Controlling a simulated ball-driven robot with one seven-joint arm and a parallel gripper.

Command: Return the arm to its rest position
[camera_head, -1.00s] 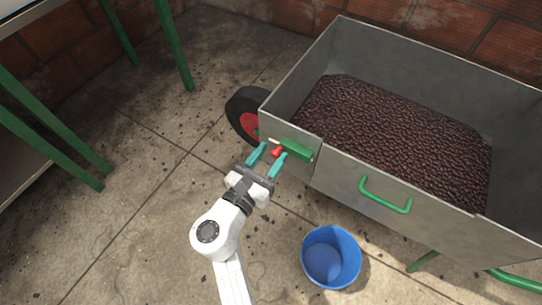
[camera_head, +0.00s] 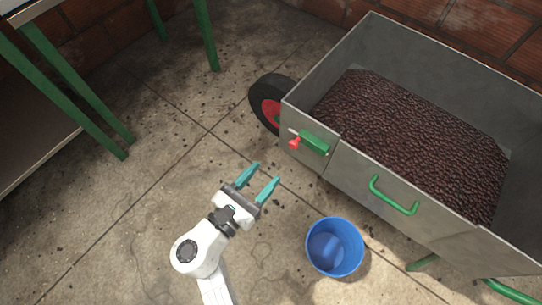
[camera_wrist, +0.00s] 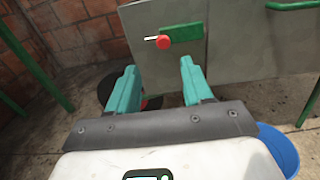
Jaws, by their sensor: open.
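My gripper (camera_head: 264,176) has two teal fingers and is open and empty. In the head view it hangs over bare floor, to the lower left of the metal cart (camera_head: 345,170) and apart from it. On the cart's side are a green latch block (camera_head: 314,142) and a red knob (camera_head: 294,143). In the wrist view my gripper (camera_wrist: 160,80) has its fingers parted, with the red knob (camera_wrist: 163,42) and green block (camera_wrist: 182,37) beyond and above the fingertips.
The cart holds a heap of dark red cherries (camera_head: 420,130) and has a green handle (camera_head: 393,196). A blue bucket (camera_head: 334,247) stands on the floor right of my arm. A black wheel (camera_head: 268,100) sits at the cart's left. A green-legged table (camera_head: 70,90) is at the left.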

